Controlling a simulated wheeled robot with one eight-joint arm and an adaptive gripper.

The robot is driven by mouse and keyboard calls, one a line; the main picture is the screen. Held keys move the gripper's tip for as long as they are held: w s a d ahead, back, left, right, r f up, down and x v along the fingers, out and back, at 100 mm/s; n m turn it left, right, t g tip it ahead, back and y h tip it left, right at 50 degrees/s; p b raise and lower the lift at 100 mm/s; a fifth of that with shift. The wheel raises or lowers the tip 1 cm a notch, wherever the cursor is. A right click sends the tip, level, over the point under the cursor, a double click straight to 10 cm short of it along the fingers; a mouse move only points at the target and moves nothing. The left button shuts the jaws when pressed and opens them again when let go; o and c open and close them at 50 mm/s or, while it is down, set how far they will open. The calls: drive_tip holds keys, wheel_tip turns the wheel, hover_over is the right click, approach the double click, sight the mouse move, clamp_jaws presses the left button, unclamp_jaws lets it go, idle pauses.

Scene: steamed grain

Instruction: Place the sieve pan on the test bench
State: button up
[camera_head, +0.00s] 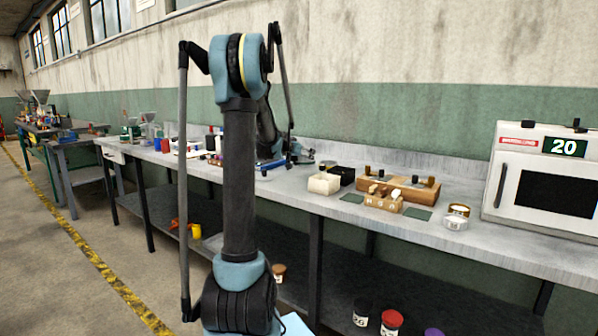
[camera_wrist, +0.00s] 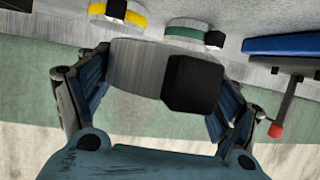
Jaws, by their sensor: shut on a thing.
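In the wrist view my gripper (camera_wrist: 165,72) is shut on a grey metal round pan (camera_wrist: 140,68), which looks like the sieve pan. A black block (camera_wrist: 192,83) shows in front of the pan's wall, perhaps its handle. The pan's inside is hidden. In the head view my gripper (camera_head: 296,156) is over the back of the long grey bench (camera_head: 500,238), partly behind my arm, and the pan cannot be made out there. I cannot tell whether the pan touches the bench top.
A white open box (camera_head: 324,184), a wooden rack (camera_head: 398,188) and small tins (camera_head: 455,223) stand right of my gripper. A white oven (camera_head: 548,180) reading 20 is at far right. The wrist view shows yellow-banded (camera_wrist: 118,13) and green-banded (camera_wrist: 190,33) round items and a blue item (camera_wrist: 285,45) nearby.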

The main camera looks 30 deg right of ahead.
sight(301, 176)
wheel_tip(301, 176, down, 6)
drive_tip(key=shift+a, duration=0.15)
idle(0.3)
drive_tip(key=shift+f, duration=0.3)
drive_tip(key=shift+s+a+f, duration=0.1)
drive_tip(key=shift+s+f, duration=0.05)
drive_tip(key=shift+f, duration=0.05)
drive_tip(key=o, duration=2)
drive_tip(key=shift+s, duration=0.1)
